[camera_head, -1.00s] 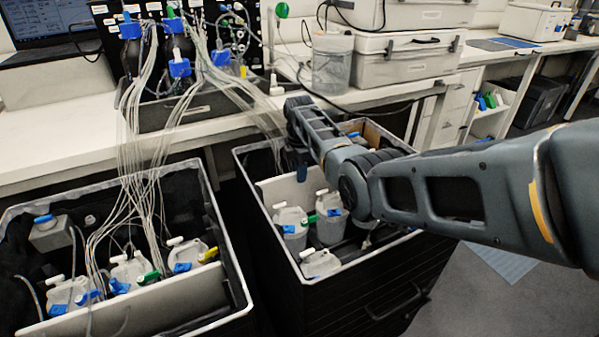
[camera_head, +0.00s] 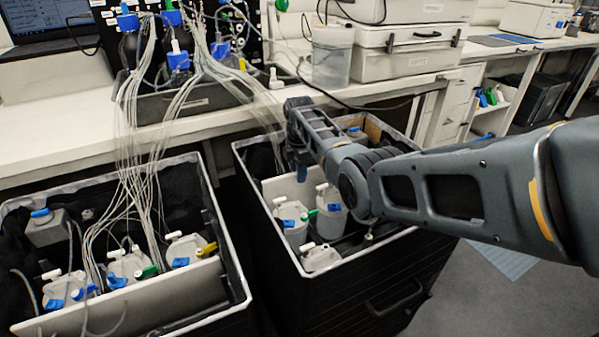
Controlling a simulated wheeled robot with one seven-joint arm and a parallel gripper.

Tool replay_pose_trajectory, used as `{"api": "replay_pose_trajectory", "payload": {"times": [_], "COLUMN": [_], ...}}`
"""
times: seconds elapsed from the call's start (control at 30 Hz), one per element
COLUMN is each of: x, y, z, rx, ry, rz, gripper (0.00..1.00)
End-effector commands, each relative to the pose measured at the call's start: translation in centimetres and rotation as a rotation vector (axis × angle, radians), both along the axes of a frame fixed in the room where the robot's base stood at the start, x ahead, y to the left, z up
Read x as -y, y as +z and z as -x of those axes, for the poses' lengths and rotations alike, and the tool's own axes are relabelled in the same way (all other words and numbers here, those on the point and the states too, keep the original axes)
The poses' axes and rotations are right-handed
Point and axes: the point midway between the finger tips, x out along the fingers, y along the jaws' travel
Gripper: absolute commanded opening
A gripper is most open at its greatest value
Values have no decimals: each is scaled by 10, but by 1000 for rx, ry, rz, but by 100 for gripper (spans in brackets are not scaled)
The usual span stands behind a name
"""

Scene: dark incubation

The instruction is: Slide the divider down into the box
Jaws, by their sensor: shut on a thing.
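The right-hand box (camera_head: 246,212) is a black open-topped crate with a pale rim. A white flat divider (camera_head: 276,188) stands upright in it, behind the white-lidded bottles (camera_head: 291,222). My gripper (camera_head: 299,172) points down at the divider's upper edge and is shut on it. The fingertips are small and dark here, and my forearm hides the divider's right part. I cannot tell how deep the divider's lower edge sits, because the bottles cover it.
A second black box (camera_head: 243,283) on the left holds bottles, bundled tubes (camera_head: 128,190) and its own white divider (camera_head: 150,300). The bench (camera_head: 60,150) runs behind both boxes. A narrow gap separates the boxes.

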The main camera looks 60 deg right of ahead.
Motion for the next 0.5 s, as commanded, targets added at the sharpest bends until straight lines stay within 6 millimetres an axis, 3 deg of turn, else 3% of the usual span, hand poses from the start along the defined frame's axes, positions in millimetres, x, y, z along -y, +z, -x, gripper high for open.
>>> {"api": "replay_pose_trajectory", "payload": {"times": [0.5], "x": [0], "y": [-11], "z": [0], "rx": [0], "ry": [0], "rz": [1], "gripper": [0]}}
